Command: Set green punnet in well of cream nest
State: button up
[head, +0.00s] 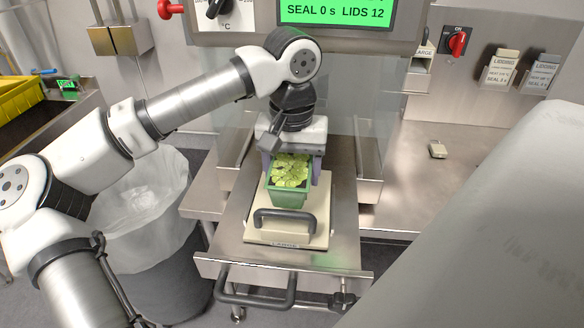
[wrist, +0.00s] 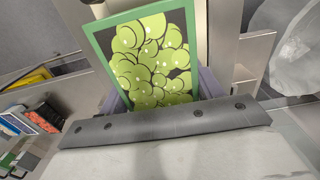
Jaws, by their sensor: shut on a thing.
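The green punnet (head: 287,197) is a green tray with a printed leafy or grape-like top. My gripper (head: 290,165) is shut on it from above, with a finger at each side. The punnet is over the cream nest (head: 258,231), a cream plate with a dark handle (head: 284,218) at its front. The punnet and gripper hide the well, so I cannot tell whether the punnet is in it or just above it. In the wrist view the punnet (wrist: 150,60) appears tilted in the picture, with purplish-grey finger parts (wrist: 211,84) beside it.
The nest lies on a steel drawer (head: 340,235) with a front handle (head: 255,290). The sealing machine with a green display (head: 335,12) stands behind. A lined bin (head: 150,200) is at left.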

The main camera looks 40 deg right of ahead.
aim_at(292, 161)
jog(key=shift+f, duration=0.1)
jog(key=shift+f+b, duration=1.65)
jog(key=shift+f, duration=0.55)
jog(key=shift+r, duration=0.15)
jog(key=o, duration=1.5)
jog(key=shift+r, duration=0.1)
notch_tip(292, 161, up, 14)
jog(key=shift+f+p, duration=0.15)
jog(key=shift+p, duration=0.15)
